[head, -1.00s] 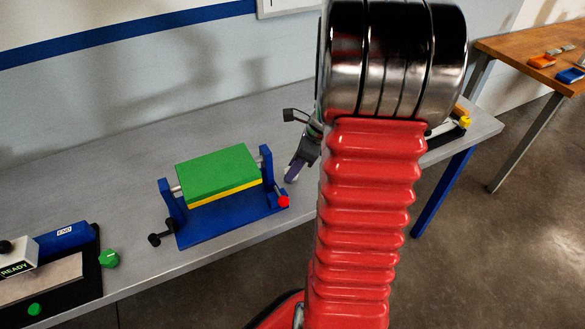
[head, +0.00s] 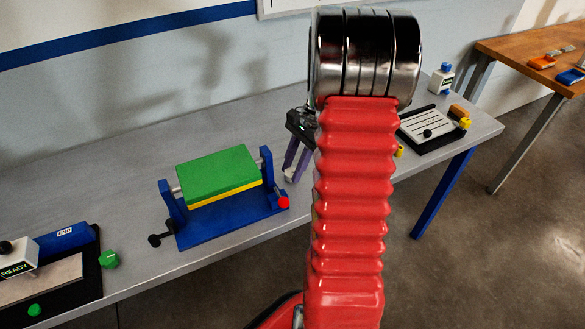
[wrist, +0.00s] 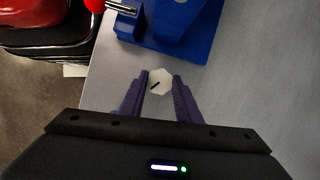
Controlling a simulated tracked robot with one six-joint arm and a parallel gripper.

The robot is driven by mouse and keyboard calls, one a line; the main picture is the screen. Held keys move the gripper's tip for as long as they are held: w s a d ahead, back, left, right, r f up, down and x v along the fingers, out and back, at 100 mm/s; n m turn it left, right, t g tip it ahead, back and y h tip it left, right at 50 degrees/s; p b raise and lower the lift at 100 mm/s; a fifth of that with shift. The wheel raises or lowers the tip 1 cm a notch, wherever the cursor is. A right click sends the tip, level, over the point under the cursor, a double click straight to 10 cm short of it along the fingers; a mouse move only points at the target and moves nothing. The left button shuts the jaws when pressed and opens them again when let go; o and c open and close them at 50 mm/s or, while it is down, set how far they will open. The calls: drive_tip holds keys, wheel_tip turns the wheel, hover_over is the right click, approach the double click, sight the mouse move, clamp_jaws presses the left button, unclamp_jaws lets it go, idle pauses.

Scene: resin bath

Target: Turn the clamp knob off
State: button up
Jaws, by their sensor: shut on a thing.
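A white hexagonal knob (wrist: 161,83) with a dark pointer line sits between the fingertips of my gripper (wrist: 161,76) in the wrist view. The gripper is shut on it. In the head view my gripper (head: 290,172) points down at the bench, just right of the blue clamp stand (head: 217,225), with part of it behind my arm. The knob (head: 289,174) is only a small pale patch there. No label on it can be read. The stand holds a green block (head: 216,174) with a yellow lower layer.
A red ball (head: 283,203) sticks out at the stand's right front, and a black handle (head: 155,239) at its left. A green knob (head: 110,260) is by the READY box (head: 14,268). A black tray (head: 428,129) and a bottle (head: 442,79) stand at the right end.

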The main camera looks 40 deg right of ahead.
drive_tip(key=n, duration=0.2)
drive_tip(key=n+g, duration=0.1)
drive_tip(key=shift+w+d+n, duration=0.1)
drive_tip(key=shift+w+n, duration=0.2)
drive_tip(key=shift+n, duration=0.1)
drive_tip(key=shift+w+n+g+h, duration=0.1)
drive_tip(key=shift+n+g+h, duration=0.5)
drive_tip(key=shift+n, duration=1.2)
drive_tip(key=shift+g, duration=0.3)
drive_tip(key=shift+r, duration=0.1)
drive_tip(key=o, duration=1.1)
drive_tip(key=shift+c, duration=0.2)
